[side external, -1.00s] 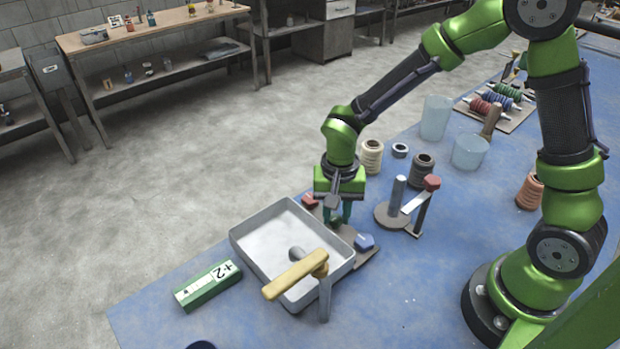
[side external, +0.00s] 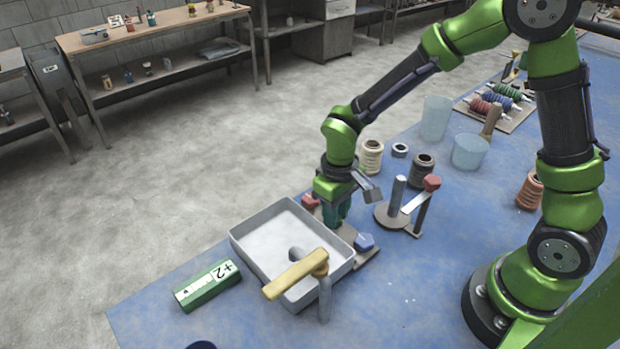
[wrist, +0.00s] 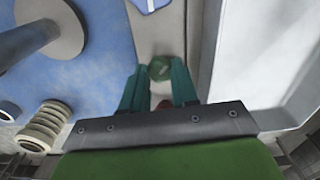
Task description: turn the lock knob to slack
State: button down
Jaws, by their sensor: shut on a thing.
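A flat grey-brown plate (side external: 368,254) beside the tray carries a red knob (side external: 311,201) and a blue knob (side external: 364,242). Between them, my gripper (side external: 334,222) points straight down over the plate. In the wrist view, a round green knob (wrist: 160,68) with a pale mark sits between the teal fingertips of my gripper (wrist: 160,75). The fingers are shut on this green knob. In the side view my fingers hide it. I cannot read any slack mark.
A grey tray (side external: 240,247) lies left of the plate, with a yellow-handled lever (side external: 290,277) at its near side. A stand with a red-tipped crank (side external: 432,183) is close on the right. Spools (side external: 371,157) stand behind. A green "+2" block (side external: 207,286) lies front left.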

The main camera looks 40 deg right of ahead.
jog(key=n, duration=0.4)
jog(key=shift+n, duration=0.3)
jog(key=shift+r+n, duration=0.1)
jog(key=shift+n, duration=1.8)
jog(key=c, duration=0.9)
grip_release()
jog(key=shift+o, duration=0.2)
notch_tip(320, 180, up, 17)
